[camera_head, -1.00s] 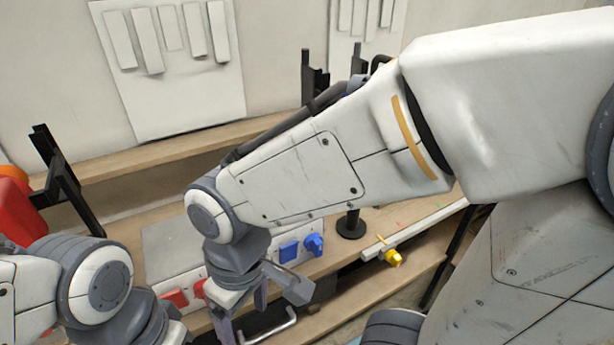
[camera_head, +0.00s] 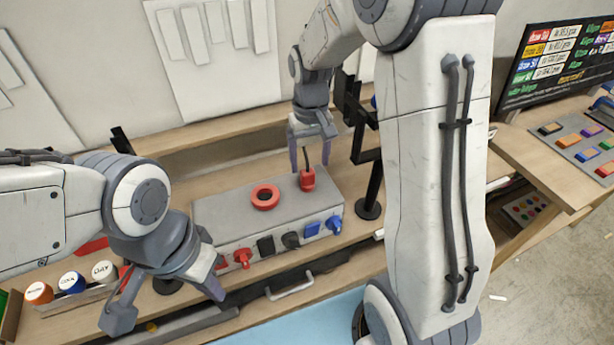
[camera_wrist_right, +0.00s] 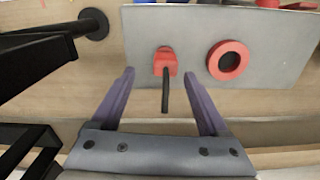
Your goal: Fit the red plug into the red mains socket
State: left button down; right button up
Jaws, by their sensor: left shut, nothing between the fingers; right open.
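The red plug (camera_head: 307,179) stands on the grey box top near its back right, with a black cord rising from it. It also shows in the right wrist view (camera_wrist_right: 165,62). A red ring (camera_head: 265,197) with a dark round opening, seemingly the red mains socket, lies on the same top left of the plug; the right wrist view shows it too (camera_wrist_right: 228,60). My right gripper (camera_head: 309,161) is open above the plug, its fingers on either side of the cord. My left gripper (camera_head: 213,288) is shut and empty at the box's front left; its tips are hard to make out.
The grey box (camera_head: 225,210) has red, black and blue fittings on its front face. A drawer handle (camera_head: 290,287) sits below. A black stand (camera_head: 369,205) rises at right. Labelled round jars (camera_head: 72,283) stand at left. The box top's left part is clear.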

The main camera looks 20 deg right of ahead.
aim_at(307, 170)
jog(key=f, duration=0.1)
jog(key=f+p, duration=0.1)
jog(key=f, duration=0.2)
jog(key=shift+a+f+p, duration=0.2)
jog(key=shift+a+p, duration=0.15)
jog(key=shift+p, duration=0.05)
jog(key=shift+f, duration=0.3)
grip_shut()
